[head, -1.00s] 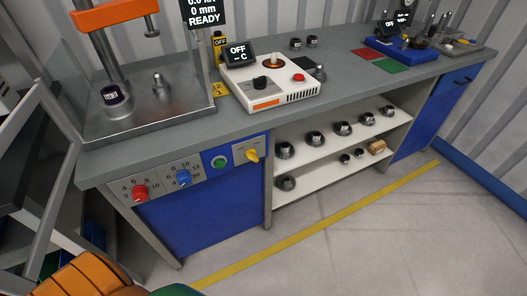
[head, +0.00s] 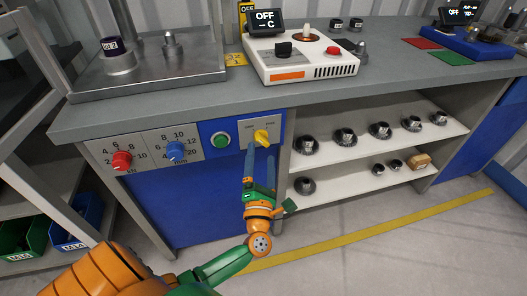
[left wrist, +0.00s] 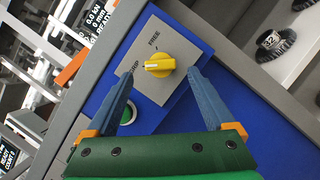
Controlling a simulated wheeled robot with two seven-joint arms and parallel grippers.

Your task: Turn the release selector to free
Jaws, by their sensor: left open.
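The release selector is a yellow knob (head: 261,136) on a grey plate at the right end of the bench's front panel. In the left wrist view the knob (left wrist: 160,65) shows close, with the words GRIP and FREE printed on its plate (left wrist: 150,86). The white mark on its bar points toward the GRIP side. My left gripper (head: 260,156) is open and empty, just below and in front of the knob. In the left wrist view its two blue fingers (left wrist: 160,74) appear on either side of the knob, apart from it. My right gripper is not in view.
Left of the selector are a green button (head: 220,140), a blue dial (head: 176,151) and a red dial (head: 122,160). The worktop edge (head: 300,96) overhangs above. Shelves with several metal parts (head: 345,136) are at the right. The floor in front is clear.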

